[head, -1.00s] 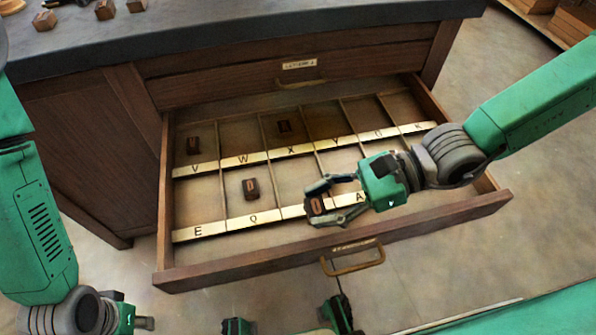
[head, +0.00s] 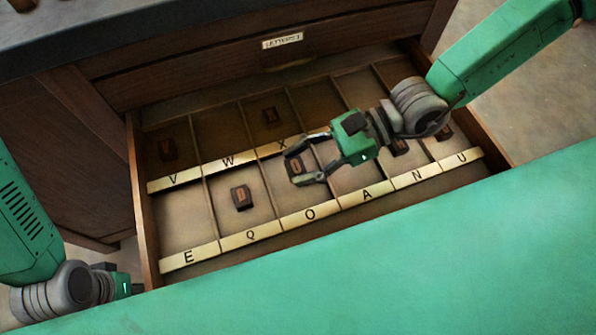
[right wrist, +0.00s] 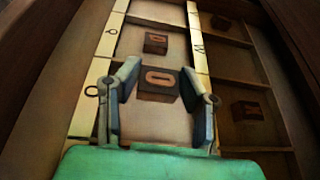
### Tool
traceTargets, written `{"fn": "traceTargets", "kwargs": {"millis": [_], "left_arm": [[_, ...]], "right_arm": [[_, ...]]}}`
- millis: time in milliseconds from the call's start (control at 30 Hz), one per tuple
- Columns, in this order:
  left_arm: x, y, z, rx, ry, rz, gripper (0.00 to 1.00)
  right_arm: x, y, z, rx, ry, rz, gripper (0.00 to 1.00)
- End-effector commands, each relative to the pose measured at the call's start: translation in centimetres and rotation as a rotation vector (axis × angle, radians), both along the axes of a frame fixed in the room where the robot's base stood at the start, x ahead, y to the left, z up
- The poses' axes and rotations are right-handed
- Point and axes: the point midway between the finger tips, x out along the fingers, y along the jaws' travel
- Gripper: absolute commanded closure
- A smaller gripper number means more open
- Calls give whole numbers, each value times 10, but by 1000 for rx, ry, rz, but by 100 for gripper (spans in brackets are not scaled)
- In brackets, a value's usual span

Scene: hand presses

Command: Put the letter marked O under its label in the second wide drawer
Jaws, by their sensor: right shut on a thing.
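The dark wooden letter block marked O (head: 296,165) is between the fingers of my right gripper (head: 302,166), which is shut on it. The block is over the compartment behind the brass O label (head: 310,214) in the open wide drawer (head: 146,225). In the right wrist view the O block (right wrist: 158,84) sits between both fingertips (right wrist: 160,90), with the O label (right wrist: 90,91) to its left. Whether it touches the compartment floor I cannot tell. My left gripper (head: 130,287) shows only in part at the lower left, its fingers hidden.
Thin dividers part the drawer into compartments. A block (head: 241,197) lies behind the Q label (head: 250,236). Other blocks lie behind the V label (head: 172,180) and in the back row (head: 271,116). Two blocks show partly beneath my right arm. The closed upper drawer (head: 250,62) is behind.

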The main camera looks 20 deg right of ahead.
Motion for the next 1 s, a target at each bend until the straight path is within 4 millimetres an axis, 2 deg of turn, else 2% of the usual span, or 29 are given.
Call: {"fn": "traceTargets", "kwargs": {"millis": [167,367,567,600,667,1000], "left_arm": [[0,0,-6,0,0,0,71],[0,0,-17,0,-1,0,71],[0,0,-16,0,-1,0,71],[0,0,-16,0,-1,0,71],[0,0,-16,0,-1,0,71],[0,0,-16,0,-1,0,71]], "right_arm": [[0,0,-15,0,-1,0,81],[0,0,-43,0,0,1,81],[0,0,-45,-1,-1,0,84],[0,0,-45,-1,-1,0,62],[0,0,-45,-1,-1,0,45],[0,0,-44,0,-1,0,45]]}}
